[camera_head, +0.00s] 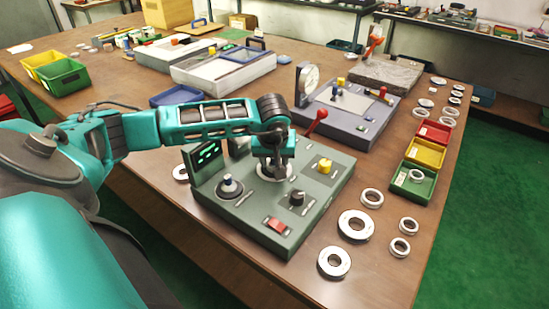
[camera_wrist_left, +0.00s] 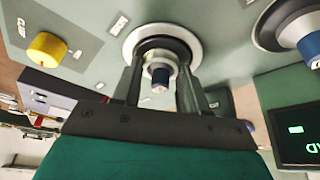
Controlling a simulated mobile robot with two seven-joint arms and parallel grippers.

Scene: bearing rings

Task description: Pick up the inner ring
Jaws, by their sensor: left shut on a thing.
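The grey-green device (camera_head: 240,215) lies on the table with a silver ring seat on its top. My left gripper (camera_head: 273,166) points down at this seat, and its arm hides part of it. In the left wrist view my left gripper (camera_wrist_left: 160,62) has its two dark fingers on either side of a small silver inner ring (camera_wrist_left: 149,56). The fingers are shut on it. A post with a blue tip (camera_wrist_left: 160,76) stands in the middle, and a wider silver ring (camera_wrist_left: 135,34) surrounds the spot. Whether the inner ring is clear of the seat cannot be told. My right gripper is not in view.
A yellow knob (camera_head: 325,166), a black knob (camera_head: 297,198) and a red-ended lever (camera_head: 317,120) rise from the devices near the gripper. Several loose rings, such as a wide one (camera_head: 345,219), lie on the right. A green tray (camera_head: 400,186) holds a ring.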

